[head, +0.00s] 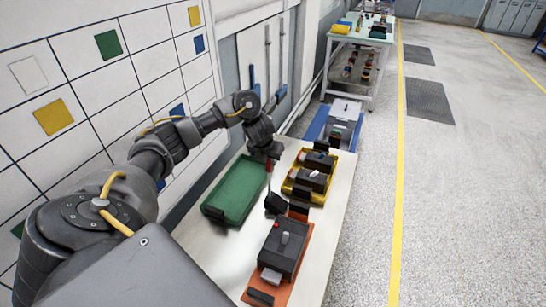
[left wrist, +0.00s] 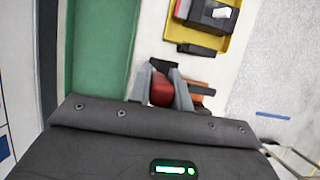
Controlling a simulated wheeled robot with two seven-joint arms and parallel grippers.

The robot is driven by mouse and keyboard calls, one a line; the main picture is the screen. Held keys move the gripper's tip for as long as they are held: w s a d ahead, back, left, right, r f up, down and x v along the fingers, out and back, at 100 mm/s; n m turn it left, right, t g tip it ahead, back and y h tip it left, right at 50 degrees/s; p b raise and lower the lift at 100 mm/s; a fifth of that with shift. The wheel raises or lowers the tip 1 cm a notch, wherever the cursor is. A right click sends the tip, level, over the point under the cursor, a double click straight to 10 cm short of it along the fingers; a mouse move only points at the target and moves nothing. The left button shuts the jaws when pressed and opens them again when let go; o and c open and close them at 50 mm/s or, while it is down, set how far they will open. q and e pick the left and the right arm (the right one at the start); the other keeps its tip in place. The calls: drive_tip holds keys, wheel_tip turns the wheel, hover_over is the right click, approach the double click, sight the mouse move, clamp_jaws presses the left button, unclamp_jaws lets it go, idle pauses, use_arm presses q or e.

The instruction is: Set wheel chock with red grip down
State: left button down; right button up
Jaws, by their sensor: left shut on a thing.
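The wheel chock is a black wedge (head: 275,204) with an upright red grip (head: 269,166). My left gripper (head: 268,161) points down over the table and is shut on the red grip. In the left wrist view the red grip (left wrist: 162,92) sits between the two grey fingers (left wrist: 164,88), with a dark part of the chock (left wrist: 161,66) past them. The chock is between the green tray (head: 206,209) and the orange tray (head: 304,262). I cannot tell whether its underside touches the table. My right gripper is not in view.
The orange tray holds a black box (head: 282,248) with a lever. A yellow tray (head: 287,187) with black devices stands behind it. A blue mat (head: 316,130) with a grey device lies farther back. The green tray looks empty. The front left tabletop (head: 215,242) is bare.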

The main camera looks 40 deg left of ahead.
use_arm(q)
drive_tip(key=shift+w+r, duration=0.1)
drive_tip(key=shift+w, duration=0.1)
drive_tip(key=w, duration=0.1)
drive_tip(key=w+a+f+p, duration=0.1)
drive_tip(key=shift+w+f, duration=0.1)
drive_tip(key=shift+w, duration=0.3)
drive_tip(key=c, duration=1.6)
unclamp_jaws()
drive_tip(key=shift+f, duration=0.15)
drive_tip(key=o, duration=0.3)
drive_tip(key=shift+s, duration=0.15)
